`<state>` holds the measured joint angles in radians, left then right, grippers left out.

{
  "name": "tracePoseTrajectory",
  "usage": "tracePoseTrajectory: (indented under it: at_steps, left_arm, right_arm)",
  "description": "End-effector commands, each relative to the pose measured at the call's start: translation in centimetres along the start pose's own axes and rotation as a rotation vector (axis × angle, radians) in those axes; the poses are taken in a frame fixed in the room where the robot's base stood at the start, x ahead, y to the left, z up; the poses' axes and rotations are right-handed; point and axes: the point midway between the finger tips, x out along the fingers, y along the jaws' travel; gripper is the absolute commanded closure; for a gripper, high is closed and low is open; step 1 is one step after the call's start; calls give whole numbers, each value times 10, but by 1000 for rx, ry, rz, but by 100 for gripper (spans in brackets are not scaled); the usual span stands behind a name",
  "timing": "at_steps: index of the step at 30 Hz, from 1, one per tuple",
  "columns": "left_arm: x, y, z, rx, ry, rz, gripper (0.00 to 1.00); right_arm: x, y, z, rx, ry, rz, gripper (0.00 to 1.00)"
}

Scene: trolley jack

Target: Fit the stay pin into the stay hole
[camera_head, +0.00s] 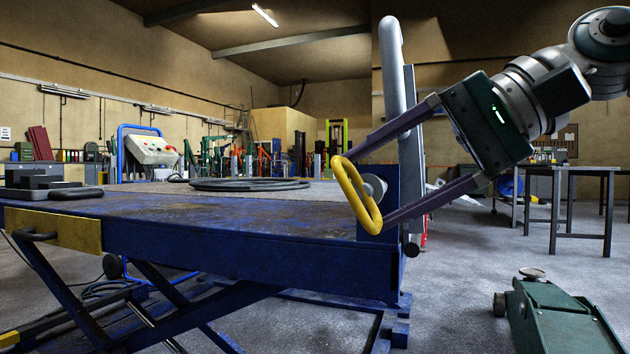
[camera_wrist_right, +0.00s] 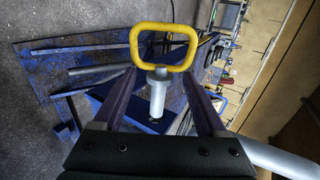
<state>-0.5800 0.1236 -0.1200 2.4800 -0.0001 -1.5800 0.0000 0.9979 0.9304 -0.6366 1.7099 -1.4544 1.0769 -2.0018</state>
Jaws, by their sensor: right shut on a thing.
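The stay pin has a yellow loop handle (camera_head: 350,200) and a pale metal shank (camera_head: 374,187). My right gripper (camera_head: 364,190) is shut on the handle, one finger at each end of the loop. In the right wrist view the yellow handle (camera_wrist_right: 163,27) lies between the fingertips, and the collared shank (camera_wrist_right: 158,95) points down toward a blue part. In the head view the shank is at a blue upright plate (camera_head: 391,178) on the platform's end. My left gripper is not in view.
A grey upright bar (camera_head: 393,70) stands right behind the blue plate, close to my right fingers. The blue lift platform (camera_head: 230,243) fills the left, with black rings (camera_head: 250,184) on top. A green trolley jack (camera_head: 560,315) stands on the floor at lower right.

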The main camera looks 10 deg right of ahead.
Motion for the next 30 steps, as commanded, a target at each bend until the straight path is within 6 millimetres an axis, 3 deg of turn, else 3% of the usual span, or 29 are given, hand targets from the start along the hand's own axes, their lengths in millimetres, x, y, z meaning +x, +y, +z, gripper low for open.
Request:
tracePoseTrajectory:
  at_steps: [30]
  left_arm:
    - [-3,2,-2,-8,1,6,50]
  right_arm:
    - [0,-1,-18,0,1,-3,96]
